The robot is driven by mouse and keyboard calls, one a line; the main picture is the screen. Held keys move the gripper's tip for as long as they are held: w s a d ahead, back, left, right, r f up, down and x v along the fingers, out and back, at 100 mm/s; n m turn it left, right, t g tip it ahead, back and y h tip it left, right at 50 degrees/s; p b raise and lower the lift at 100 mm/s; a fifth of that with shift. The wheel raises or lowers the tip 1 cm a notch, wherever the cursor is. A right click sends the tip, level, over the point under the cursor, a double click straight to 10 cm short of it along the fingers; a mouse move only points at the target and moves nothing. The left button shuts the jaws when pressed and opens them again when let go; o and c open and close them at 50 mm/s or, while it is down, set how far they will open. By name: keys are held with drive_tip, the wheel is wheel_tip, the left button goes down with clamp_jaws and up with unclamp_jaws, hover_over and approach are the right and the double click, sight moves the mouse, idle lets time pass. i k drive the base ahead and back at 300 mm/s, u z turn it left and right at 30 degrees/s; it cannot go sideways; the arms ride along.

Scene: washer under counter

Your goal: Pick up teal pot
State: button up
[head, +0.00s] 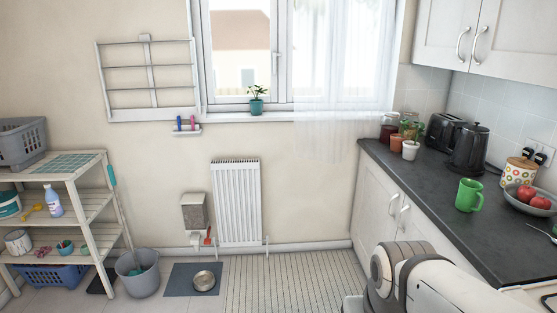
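A teal pot (256,107) with a small green plant stands upright on the white windowsill, in front of the window's left pane. My white and dark grey arm shows at the lower right, below the counter edge. My gripper's fingertips cannot be made out, so whether it is open or shut does not show. The arm is well away from the teal pot, lower and to the right of it.
A white radiator (237,203) is below the sill. The dark counter (437,192) on the right holds a green mug (469,195), kettle (468,150) and small pots. A shelf (83,193) and grey bucket (138,272) stand left. The striped floor mat (290,280) is clear.

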sight(256, 106)
drive_tip(key=u, duration=0.1)
drive_tip(key=i, duration=3.1)
drive_tip(key=u, duration=0.1)
